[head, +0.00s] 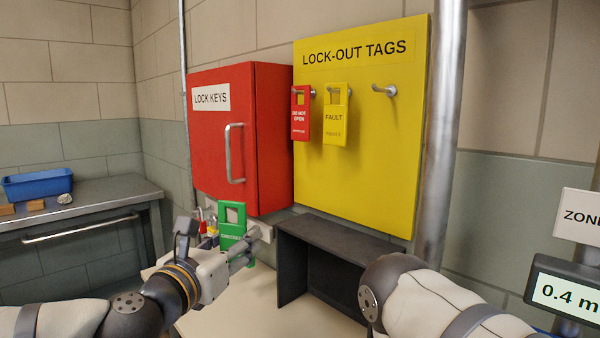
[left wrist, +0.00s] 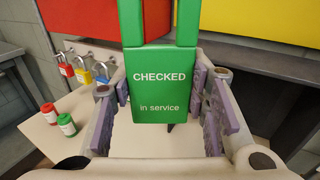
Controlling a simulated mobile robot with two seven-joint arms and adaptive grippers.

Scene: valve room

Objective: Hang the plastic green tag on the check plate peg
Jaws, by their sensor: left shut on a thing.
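The green plastic tag (head: 232,217) is upright below the red cabinet in the head view. In the left wrist view the tag (left wrist: 160,88) reads "CHECKED in service", and its slotted top runs past the upper edge. My left gripper (head: 243,246) is shut on the tag, with a finger at each side of it in the left wrist view. A bare peg (head: 385,90) sticks out at the right of the yellow "LOCK-OUT TAGS" board. No plate labelled as the check plate is readable, so I cannot tell which peg is the check one. My right gripper is out of view.
A red tag (head: 300,115) and a yellow FAULT tag (head: 335,125) hang on the yellow board (head: 360,190). The red key cabinet (head: 215,150) is shut. Padlocks (left wrist: 83,70) hang beside the held tag. A dark open shelf (head: 330,250) and a pipe (head: 440,130) stand right.

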